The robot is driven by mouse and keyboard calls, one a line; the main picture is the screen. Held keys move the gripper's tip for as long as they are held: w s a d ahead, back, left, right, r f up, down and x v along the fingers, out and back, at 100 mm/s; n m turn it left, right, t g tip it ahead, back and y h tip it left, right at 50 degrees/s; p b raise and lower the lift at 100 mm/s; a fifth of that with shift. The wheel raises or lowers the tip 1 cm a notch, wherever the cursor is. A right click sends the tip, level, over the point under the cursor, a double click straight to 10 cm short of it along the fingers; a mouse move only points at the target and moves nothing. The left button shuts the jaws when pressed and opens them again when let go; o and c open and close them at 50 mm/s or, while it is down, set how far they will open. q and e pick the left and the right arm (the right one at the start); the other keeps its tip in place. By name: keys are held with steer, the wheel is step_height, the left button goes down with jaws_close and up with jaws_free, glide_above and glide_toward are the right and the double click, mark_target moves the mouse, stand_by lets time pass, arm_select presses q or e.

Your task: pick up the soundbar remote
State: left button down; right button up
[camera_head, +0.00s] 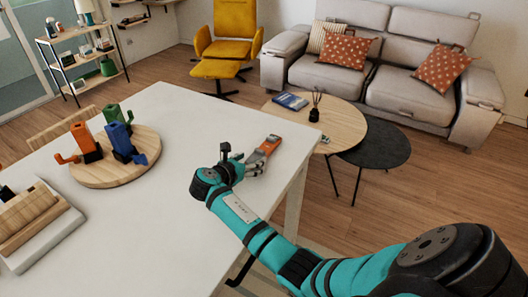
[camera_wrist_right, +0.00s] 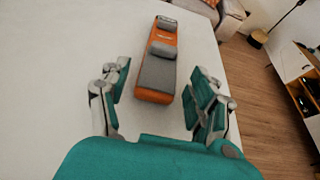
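The soundbar remote, an orange bar with grey pads on top (camera_wrist_right: 160,62), lies on the white table. In the head view its orange body (camera_head: 269,143) shows near the table's right edge, just beyond my right gripper (camera_head: 254,162). In the right wrist view my right gripper (camera_wrist_right: 157,88) is open, with one finger on each side of the remote's near end. Gaps show on both sides, and nothing is held. How high the fingers are over the table is hard to tell. My left gripper is not in view.
The white table (camera_head: 165,200) is bare around the remote. A round wooden board (camera_head: 103,170) with orange, blue and green items stands at the left, near a wooden block on a pale base (camera_head: 40,240). A round coffee table (camera_head: 335,128) stands beyond the right edge.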

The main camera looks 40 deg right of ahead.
steer(key=c, duration=1.1)
steer(key=shift+o, duration=0.2)
